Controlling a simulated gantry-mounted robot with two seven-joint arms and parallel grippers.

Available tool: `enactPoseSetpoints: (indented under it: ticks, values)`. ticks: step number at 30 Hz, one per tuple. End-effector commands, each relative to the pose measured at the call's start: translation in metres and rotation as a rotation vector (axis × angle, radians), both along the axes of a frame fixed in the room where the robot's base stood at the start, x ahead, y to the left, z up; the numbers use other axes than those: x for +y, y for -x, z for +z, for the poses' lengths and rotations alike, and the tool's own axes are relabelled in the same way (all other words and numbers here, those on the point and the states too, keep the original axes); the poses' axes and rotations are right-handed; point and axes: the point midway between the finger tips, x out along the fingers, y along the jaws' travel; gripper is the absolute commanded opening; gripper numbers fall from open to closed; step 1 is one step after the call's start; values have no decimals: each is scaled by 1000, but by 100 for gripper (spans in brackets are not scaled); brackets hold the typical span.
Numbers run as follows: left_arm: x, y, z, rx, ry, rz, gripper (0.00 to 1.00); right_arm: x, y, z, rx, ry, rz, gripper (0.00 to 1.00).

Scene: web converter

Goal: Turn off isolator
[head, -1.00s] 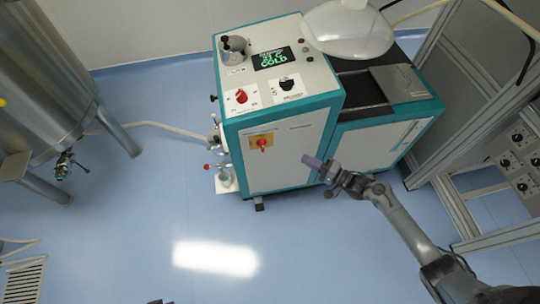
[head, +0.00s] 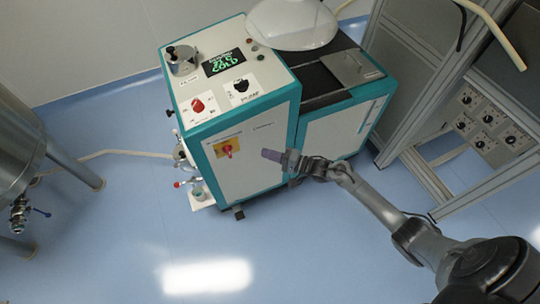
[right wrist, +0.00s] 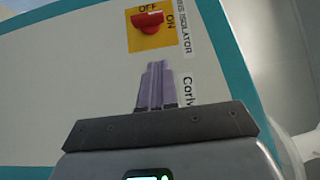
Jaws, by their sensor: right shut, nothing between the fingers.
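The isolator is a red rotary knob (head: 228,151) on a yellow plate (head: 236,144), on the front panel of a white and teal machine. In the right wrist view the red knob (right wrist: 148,20) sits on its yellow plate (right wrist: 165,40), with OFF and ON printed beside it and an isolator label to the right. My right gripper (head: 267,154) is shut and empty, its purple fingers pointing left toward the knob, apart from it. In the right wrist view the fingertips (right wrist: 156,66) are just below the plate. My left gripper is not in view.
The machine's top (head: 205,80) carries a green display (head: 223,63), a red knob (head: 198,105) and a black knob (head: 240,86). A steel tank (head: 15,150) stands at the left. A grey frame with control boxes (head: 487,120) stands at the right. The blue floor in front is clear.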

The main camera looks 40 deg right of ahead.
Motion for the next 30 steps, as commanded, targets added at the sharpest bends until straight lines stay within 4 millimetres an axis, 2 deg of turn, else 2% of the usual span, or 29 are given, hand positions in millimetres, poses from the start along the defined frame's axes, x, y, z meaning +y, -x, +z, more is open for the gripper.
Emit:
enactPoseSetpoints:
  ticks: [6, 12, 19, 30]
  values:
    - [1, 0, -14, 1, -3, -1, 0, 22, -36, -2, -4, -1, 1, 0]
    - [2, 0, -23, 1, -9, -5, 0, 41, -63, -2, -2, 0, 2, 0]
    - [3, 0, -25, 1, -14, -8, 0, 67, -68, -1, -1, -1, 1, 0]
    - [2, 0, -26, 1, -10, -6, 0, 76, -70, 0, -1, 1, 0, 0]
